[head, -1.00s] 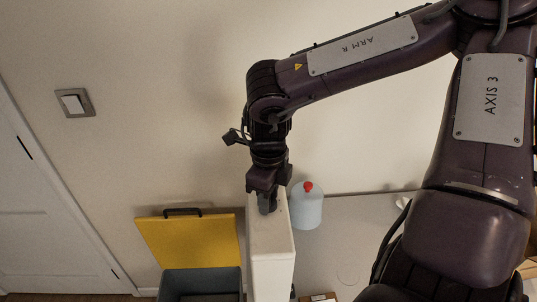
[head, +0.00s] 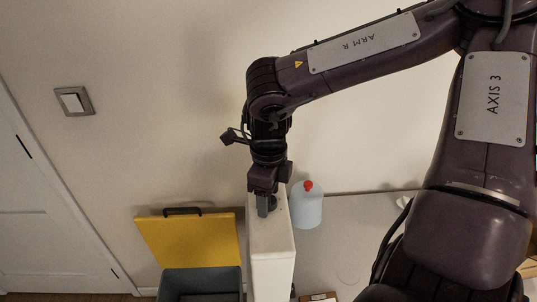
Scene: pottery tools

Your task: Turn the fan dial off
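A tall, narrow white housing (head: 271,245) stands against the wall, and its flat top faces up. My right gripper (head: 265,206) points down at the back part of this top. One grey finger shows clearly. A small dark round part (head: 272,202), which looks like the dial, sits right beside the finger on the top and is partly covered by it. I cannot tell whether the finger touches it, how the dial is set, or how far apart the fingers are. My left gripper is not in view.
A pale bottle with a red cap (head: 307,204) stands close to the right of the housing on a grey surface (head: 350,235). A grey bin (head: 200,282) with a raised yellow lid (head: 190,240) is on the left. A wall switch (head: 74,101) is at upper left.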

